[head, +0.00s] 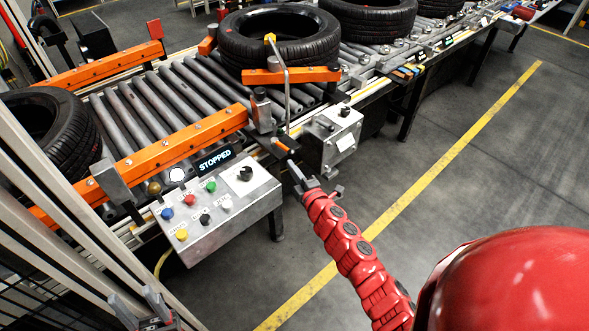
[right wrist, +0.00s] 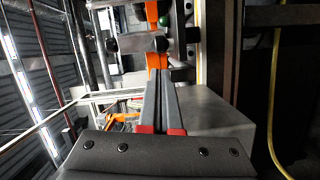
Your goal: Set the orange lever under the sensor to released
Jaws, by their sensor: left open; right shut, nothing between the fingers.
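The sensor (head: 270,39) is a small yellow head on a bent grey pole beside the conveyor. Below it, at the conveyor's near edge, a short orange lever (head: 281,144) sticks out to the left of a grey box. My right gripper (head: 291,164) is shut and empty, its tips just below the lever. In the right wrist view its closed fingers (right wrist: 158,74) point at an orange piece (right wrist: 157,61) that looks like the lever; I cannot tell if they touch. My left gripper (head: 142,304) is open and empty at the bottom left, far from the lever.
A control panel (head: 262,193) with coloured buttons and a "STOPPED" display (head: 215,160) stands to the left of my right gripper. A grey box (head: 333,140) with a black knob is close on its right. Tyres (head: 279,38) rest on the rollers. The floor at right is clear.

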